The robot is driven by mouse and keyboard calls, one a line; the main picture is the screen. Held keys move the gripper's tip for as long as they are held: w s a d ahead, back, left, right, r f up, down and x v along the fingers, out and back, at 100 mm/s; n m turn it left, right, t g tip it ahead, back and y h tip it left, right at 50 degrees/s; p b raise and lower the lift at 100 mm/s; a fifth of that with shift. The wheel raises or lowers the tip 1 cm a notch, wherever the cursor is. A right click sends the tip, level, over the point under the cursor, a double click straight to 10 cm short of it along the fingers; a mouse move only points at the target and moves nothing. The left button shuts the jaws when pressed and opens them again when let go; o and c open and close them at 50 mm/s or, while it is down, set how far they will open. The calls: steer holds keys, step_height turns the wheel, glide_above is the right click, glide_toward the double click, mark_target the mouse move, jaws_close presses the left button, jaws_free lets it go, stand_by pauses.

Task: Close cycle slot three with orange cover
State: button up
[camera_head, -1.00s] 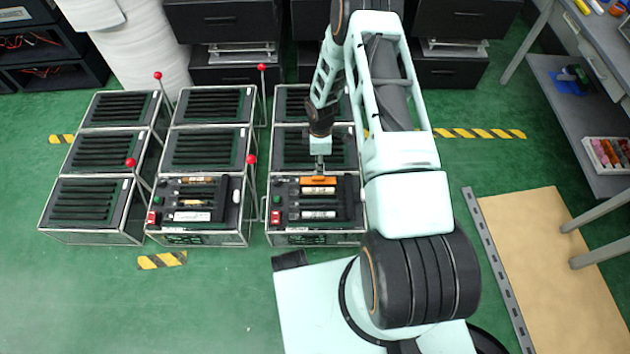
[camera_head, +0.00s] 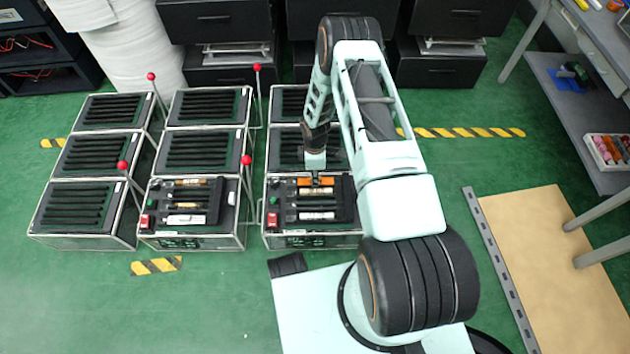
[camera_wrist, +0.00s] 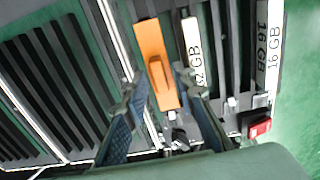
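The orange cover (camera_head: 305,182) is a narrow bar at the back of the slot panel on the front right unit (camera_head: 310,242). It also shows in the wrist view (camera_wrist: 153,55), lying lengthwise over a slot beside a module labelled GB (camera_wrist: 193,50). My gripper (camera_head: 316,176) is directly over the cover and hides its middle in the head view. In the wrist view my gripper's (camera_wrist: 155,88) two fingers are spread, one on each side of the cover's near end. A gap shows beside the left finger; contact on the right is unclear.
The front middle unit (camera_head: 190,240) has a similar slot panel. Red-knobbed levers (camera_head: 246,160) rise beside the units, some close left of my gripper. A red switch (camera_wrist: 260,128) is at the panel's corner. Open green floor (camera_head: 90,310) lies in front.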

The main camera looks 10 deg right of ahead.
jaws_close()
